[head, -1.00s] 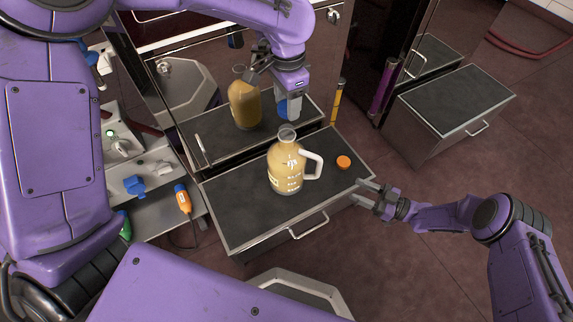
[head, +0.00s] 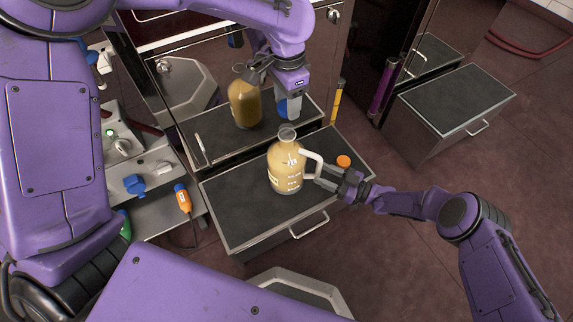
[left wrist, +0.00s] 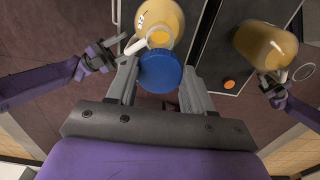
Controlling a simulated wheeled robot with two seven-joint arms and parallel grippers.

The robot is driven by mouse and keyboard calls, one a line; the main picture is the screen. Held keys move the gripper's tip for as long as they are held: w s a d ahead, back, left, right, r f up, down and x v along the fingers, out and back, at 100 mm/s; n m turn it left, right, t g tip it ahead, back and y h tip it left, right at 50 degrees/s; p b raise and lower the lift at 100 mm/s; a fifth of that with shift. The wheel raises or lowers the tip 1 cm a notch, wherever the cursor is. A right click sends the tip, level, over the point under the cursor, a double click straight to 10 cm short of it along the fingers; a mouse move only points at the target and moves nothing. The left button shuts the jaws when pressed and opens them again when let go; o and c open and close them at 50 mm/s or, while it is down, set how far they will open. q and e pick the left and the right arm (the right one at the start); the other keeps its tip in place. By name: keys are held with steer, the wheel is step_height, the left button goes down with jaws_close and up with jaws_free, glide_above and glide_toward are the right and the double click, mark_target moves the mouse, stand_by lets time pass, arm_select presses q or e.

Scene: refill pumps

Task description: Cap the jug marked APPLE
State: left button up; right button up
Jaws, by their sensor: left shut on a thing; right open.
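A jug (head: 287,172) of yellow-tan liquid stands upright on a dark-topped cabinet (head: 240,222), its neck open and its handle to the right. Its label is too small to read. My left gripper (head: 287,103) is shut on a blue cap (head: 294,108), held above and behind the jug's neck. The blue cap also shows in the left wrist view (left wrist: 160,72), beside the jug (left wrist: 160,18). My right gripper (head: 320,174) is open, its fingertips at the jug's handle; I cannot tell whether they straddle it. An orange cap (head: 343,160) lies right of the jug.
A glossy front behind the cabinet seems to mirror the jug (head: 245,104) and the top. A lower shelf at left holds an orange-and-blue tool (head: 183,198) and a blue part (head: 134,186). Another dark-topped cabinet (head: 455,98) stands at right, with bare floor between.

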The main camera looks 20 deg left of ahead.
steer(key=shift+a, duration=0.15)
jaws_close()
arm_select(q)
steer(key=shift+s+a+f, duration=0.1)
steer(key=shift+s+f, duration=0.05)
steer(key=shift+f, duration=2.3)
steer(key=shift+f, duration=0.9)
steer(key=shift+f, duration=0.55)
arm_select(e)
steer(key=shift+w, duration=0.1)
